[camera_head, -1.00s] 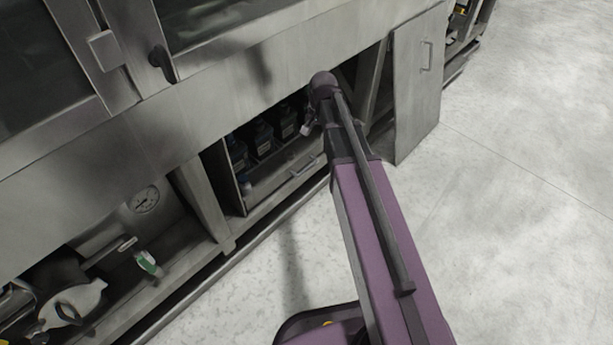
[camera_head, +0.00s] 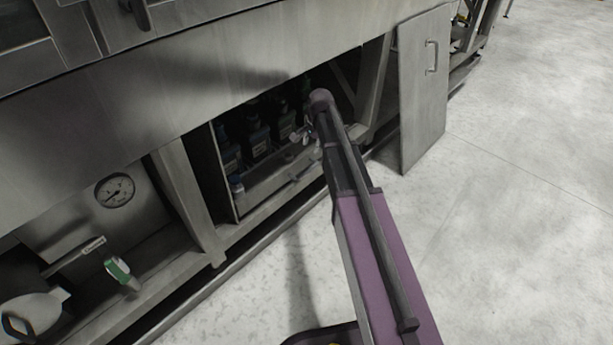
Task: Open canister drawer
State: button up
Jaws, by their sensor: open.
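The canister drawer (camera_head: 262,188) is a low metal tray inside the open bay under the steel machine. Several dark canisters (camera_head: 258,141) with pale labels stand in it. Its front appears to be within the bay, and the dark interior makes its exact position hard to tell. A pale bar-like handle shows on the drawer front, close to my arm. My gripper (camera_head: 303,137) is at the arm's far end, in front of the drawer's right part. It is open, small and partly hidden by my wrist. I cannot tell whether it touches anything.
An open cabinet door (camera_head: 424,90) with a handle stands to the right of the bay. A steel post (camera_head: 186,205) bounds the left. The pale floor is clear.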

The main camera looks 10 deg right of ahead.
aim_at(305, 171)
jog(key=shift+w+f, duration=0.1)
jog(key=shift+f, duration=0.15)
dwell(0.3)
jog(key=f+b, duration=0.4)
jog(key=w+a+f+b, duration=0.1)
jog(key=f+b, duration=0.4)
jog(key=w+f+b, duration=0.1)
jog(key=f+b, duration=0.3)
jog(key=shift+a+f, duration=0.15)
jog(key=shift+a, duration=0.15)
dwell(0.5)
jog(key=shift+c, duration=0.2)
